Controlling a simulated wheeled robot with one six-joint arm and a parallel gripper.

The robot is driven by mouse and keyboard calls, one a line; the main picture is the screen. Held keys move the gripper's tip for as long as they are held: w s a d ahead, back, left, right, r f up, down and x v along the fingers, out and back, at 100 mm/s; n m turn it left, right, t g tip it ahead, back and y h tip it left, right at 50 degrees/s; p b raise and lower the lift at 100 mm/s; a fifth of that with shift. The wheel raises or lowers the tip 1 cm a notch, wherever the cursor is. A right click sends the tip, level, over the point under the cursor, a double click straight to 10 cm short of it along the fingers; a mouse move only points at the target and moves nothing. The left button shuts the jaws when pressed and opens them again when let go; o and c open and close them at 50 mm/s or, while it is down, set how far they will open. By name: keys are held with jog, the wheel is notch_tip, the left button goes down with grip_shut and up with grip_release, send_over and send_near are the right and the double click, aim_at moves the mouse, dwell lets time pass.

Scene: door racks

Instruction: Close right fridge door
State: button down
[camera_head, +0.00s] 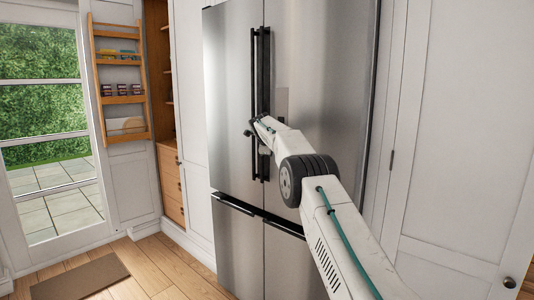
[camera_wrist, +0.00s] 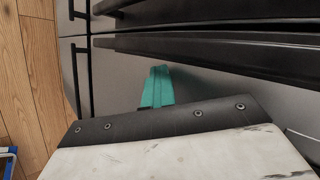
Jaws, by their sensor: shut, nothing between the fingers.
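The fridge is stainless steel with two tall upper doors. The right fridge door (camera_head: 325,80) stands about level with the left door (camera_head: 228,100); I cannot tell whether a small gap is left. Two long black upright handles (camera_head: 254,95) sit side by side at the middle seam. My gripper (camera_head: 256,130) is at the right door's handle, shut and empty. In the wrist view its teal fingertips (camera_wrist: 155,88) are close to the steel surface beside a dark handle bar (camera_wrist: 200,52); contact cannot be told.
Lower drawers with black handles (camera_head: 236,204) are shut below. White cabinet panels (camera_head: 460,130) stand at the right. An open wooden door rack (camera_head: 120,75) and shelves are at the left, by a glass door (camera_head: 45,120). A brown mat (camera_head: 82,278) lies on the wood floor.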

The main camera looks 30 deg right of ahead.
jog(key=s+a+r, duration=0.4)
jog(key=a+r, duration=0.3)
jog(key=a, duration=0.4)
jog(key=s+a+f+n+g+y, duration=0.2)
jog(key=s+a+f+n+g, duration=0.15)
jog(key=s+f+n, duration=0.6)
jog(key=s+a+n+g+y, duration=0.1)
jog(key=s+a+n, duration=0.3)
jog(key=s, duration=1.6)
jog(key=s+a+n+y, duration=0.1)
jog(key=s+a+n, duration=0.3)
jog(key=s, duration=1.6)
jog(key=s+a+n+g+y, duration=0.1)
jog(key=s+a+n, duration=0.4)
jog(key=s, duration=1.5)
jog(key=shift+f+n+g+y, duration=0.3)
jog(key=shift+n+y, duration=0.2)
jog(key=shift+n, duration=1.25)
